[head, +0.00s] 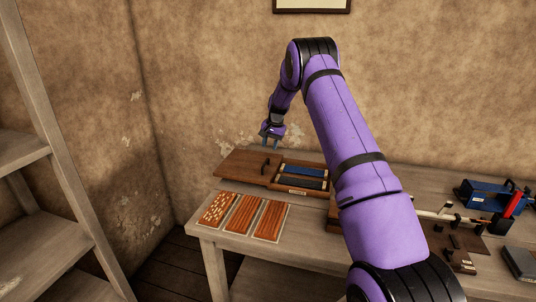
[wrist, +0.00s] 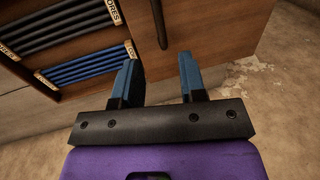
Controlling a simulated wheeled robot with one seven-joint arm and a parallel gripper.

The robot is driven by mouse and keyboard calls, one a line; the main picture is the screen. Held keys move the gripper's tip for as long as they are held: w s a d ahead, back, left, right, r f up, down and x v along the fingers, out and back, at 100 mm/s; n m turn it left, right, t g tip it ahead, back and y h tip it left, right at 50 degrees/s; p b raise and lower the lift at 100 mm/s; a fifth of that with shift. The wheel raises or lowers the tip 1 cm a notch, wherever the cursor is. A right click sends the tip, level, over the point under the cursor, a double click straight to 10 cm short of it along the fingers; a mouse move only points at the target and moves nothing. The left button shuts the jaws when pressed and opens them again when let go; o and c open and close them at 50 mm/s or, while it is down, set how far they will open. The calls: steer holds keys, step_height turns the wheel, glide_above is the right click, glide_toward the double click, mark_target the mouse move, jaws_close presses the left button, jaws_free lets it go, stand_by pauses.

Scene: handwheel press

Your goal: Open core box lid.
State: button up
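The core box (head: 300,190) is a wooden tray on the table's far left part, with blue and dark rods showing in its compartments. Its brown lid (head: 243,163) lies to the left of these compartments, leaving them uncovered. A dark bar handle (head: 265,166) stands on the lid near the box. My gripper (head: 270,140) is above and behind the lid, apart from it. In the wrist view my gripper (wrist: 161,75) is open and empty, with the handle (wrist: 159,22) ahead of the gap between its fingers. The lid (wrist: 205,30) and rods (wrist: 90,65) show there too.
Three panels with orange-brown pieces (head: 242,215) lie at the table's front left. A blue device (head: 482,195) and a red-handled tool (head: 514,204) stand at the right. A wooden shelf (head: 35,155) stands at the left. My arm hides part of the table's middle.

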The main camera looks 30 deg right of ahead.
steer(key=shift+s+d+r, duration=0.1)
steer(key=shift+s+r, duration=0.05)
steer(key=shift+r, duration=0.65)
steer(key=shift+s+d+r, duration=0.1)
steer(key=shift+r, duration=0.65)
steer(key=s+a+r+n+t, duration=0.1)
steer(key=s+a+r, duration=0.5)
steer(key=r, duration=0.3)
steer(key=s+a+r+n, duration=0.2)
steer(key=s+a+r, duration=0.35)
steer(key=r, duration=0.25)
steer(key=s+a+r+n+t, duration=0.1)
steer(key=s+a+r, duration=0.4)
steer(key=s+r, duration=0.3)
steer(key=s+a+n, duration=0.3)
steer(key=s+a, duration=0.2)
steer(key=s, duration=1.1)
steer(key=s+a+r+n+t+h, duration=0.1)
steer(key=s+a+n, duration=0.2)
steer(key=s, duration=1.3)
steer(key=shift+s+a+t, duration=0.3)
steer(key=shift+s+a, duration=0.1)
steer(key=shift+a, duration=0.85)
steer(key=shift+r, duration=0.1)
